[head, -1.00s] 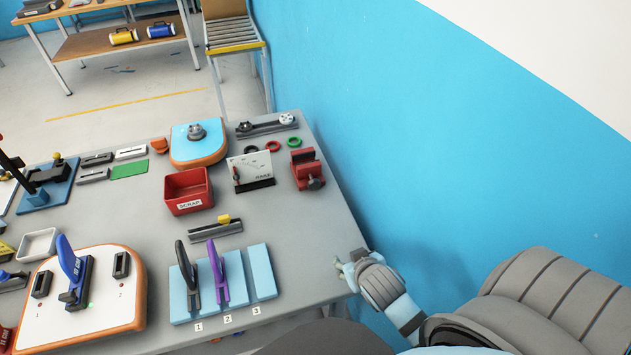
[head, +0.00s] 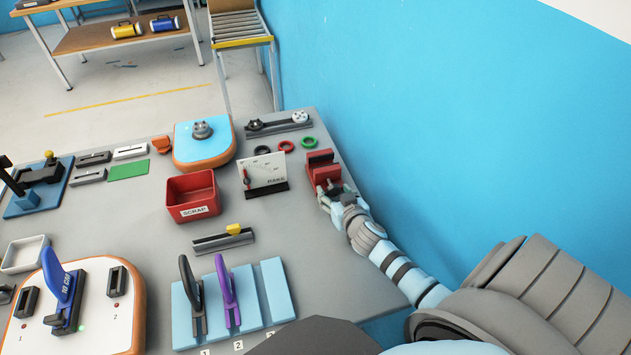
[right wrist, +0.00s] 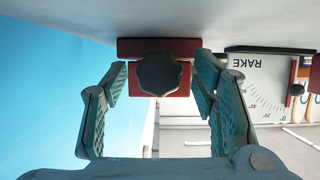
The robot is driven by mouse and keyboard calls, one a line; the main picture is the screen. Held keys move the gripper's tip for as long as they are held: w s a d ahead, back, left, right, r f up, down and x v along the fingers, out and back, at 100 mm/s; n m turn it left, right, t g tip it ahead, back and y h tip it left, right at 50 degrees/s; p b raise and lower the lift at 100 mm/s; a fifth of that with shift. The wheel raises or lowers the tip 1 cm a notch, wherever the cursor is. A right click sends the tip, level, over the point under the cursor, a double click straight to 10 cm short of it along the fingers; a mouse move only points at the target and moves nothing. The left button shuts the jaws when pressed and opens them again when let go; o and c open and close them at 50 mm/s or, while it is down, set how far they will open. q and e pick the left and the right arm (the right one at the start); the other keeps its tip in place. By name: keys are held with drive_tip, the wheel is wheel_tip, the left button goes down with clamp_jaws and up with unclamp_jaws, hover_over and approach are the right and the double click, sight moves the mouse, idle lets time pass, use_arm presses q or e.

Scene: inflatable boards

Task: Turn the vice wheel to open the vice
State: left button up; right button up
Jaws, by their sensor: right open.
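The red vice (head: 321,166) stands near the right edge of the grey table in the head view. Its dark lobed wheel (right wrist: 160,75) faces my right wrist camera, in front of the red vice body (right wrist: 125,48). My right gripper (head: 330,190) is at the near side of the vice. In the right wrist view its open fingers (right wrist: 160,85) stand on either side of the wheel, with gaps visible between pads and wheel. In the head view the gripper mostly hides the wheel. My left gripper is not in view.
A white RAKE gauge board (head: 263,172) stands just left of the vice. Behind are red (head: 286,146) and green (head: 309,142) rings. A red SCRAP bin (head: 192,195) stands further left. The blue wall (head: 420,130) runs close along the table's right side.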

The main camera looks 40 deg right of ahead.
drive_tip(key=shift+w+d+f, duration=0.15)
drive_tip(key=shift+w, duration=0.1)
drive_tip(key=shift+s+r, duration=0.35)
drive_tip(key=shift+r, duration=0.05)
drive_tip(key=c, duration=0.3)
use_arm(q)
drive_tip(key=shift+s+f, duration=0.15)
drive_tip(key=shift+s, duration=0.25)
use_arm(e)
drive_tip(key=shift+w, duration=0.1)
drive_tip(key=c, duration=0.9)
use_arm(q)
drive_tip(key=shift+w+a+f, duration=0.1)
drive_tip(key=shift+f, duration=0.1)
use_arm(e)
drive_tip(key=shift+o, duration=0.2)
drive_tip(key=shift+n, duration=0.3)
drive_tip(key=shift+w+a+f+n+h+b, duration=0.1)
drive_tip(key=shift+a+n+h+b, duration=0.15)
drive_tip(key=shift+n+h+b, duration=0.5)
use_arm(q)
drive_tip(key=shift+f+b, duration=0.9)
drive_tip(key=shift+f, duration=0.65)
use_arm(e)
drive_tip(key=shift+a+n+h, duration=0.1)
drive_tip(key=shift+n+h, duration=0.75)
drive_tip(key=shift+n, duration=0.5)
